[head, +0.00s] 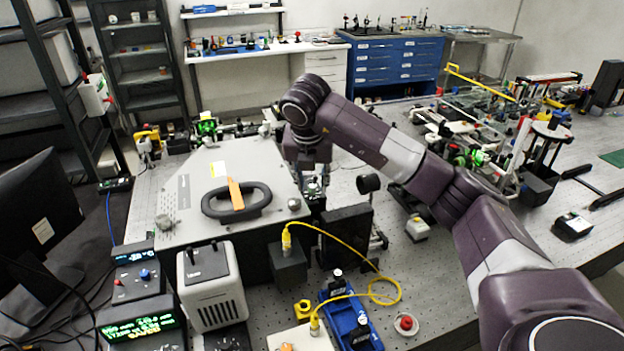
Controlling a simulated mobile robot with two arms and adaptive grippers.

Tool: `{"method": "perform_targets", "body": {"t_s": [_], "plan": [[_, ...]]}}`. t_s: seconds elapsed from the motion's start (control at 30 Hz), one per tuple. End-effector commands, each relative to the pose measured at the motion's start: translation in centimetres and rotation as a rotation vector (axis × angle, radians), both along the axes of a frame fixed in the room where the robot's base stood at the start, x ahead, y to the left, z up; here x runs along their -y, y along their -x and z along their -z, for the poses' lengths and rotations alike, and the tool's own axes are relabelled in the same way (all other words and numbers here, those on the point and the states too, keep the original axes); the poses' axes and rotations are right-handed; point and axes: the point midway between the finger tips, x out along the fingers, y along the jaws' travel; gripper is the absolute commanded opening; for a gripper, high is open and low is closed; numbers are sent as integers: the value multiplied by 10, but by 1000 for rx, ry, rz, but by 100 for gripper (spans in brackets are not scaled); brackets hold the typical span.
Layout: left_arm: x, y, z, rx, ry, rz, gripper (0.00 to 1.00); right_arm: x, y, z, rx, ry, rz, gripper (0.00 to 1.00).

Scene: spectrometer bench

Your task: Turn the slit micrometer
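The spectrometer (165,190) is a flat grey housing on the perforated bench, with a black oval handle (237,213) and an orange strip on its lid. My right arm reaches in from the right, and its gripper (316,190) points down just beside the housing's right edge. The fingers are small, dark and partly merged with the hardware behind them, so I cannot see whether they are open or touch anything. I cannot make out the slit micrometer clearly; the area at the fingertips is crowded and partly hidden. My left gripper is out of view.
A black block (345,236) stands just right of and below the gripper. A yellow cable (384,285) loops across the bench in front, near a blue mount (350,318). A grey boxed device (211,287) stands at front left. Optics crowd the right side.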

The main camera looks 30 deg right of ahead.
Motion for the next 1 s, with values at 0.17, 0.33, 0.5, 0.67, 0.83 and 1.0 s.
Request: {"method": "perform_targets", "body": {"t_s": [0.17, 0.33, 0.5, 0.67, 0.83, 1.0], "plan": [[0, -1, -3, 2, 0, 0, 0, 2, -2, 7, 0, 0, -1, 31], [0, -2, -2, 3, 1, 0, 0, 2, -2, 7, 1, 0, -1, 31], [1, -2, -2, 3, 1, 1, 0, 2, -2, 7, 1, 0, -1, 15], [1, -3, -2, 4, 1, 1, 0, 2, -2, 7, 1, 0, -1, 0], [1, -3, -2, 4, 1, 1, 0, 2, -2, 7, 1, 0, -3, 0], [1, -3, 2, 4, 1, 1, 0, 2, -2, 8, 2, 1, -27, 0]]}}
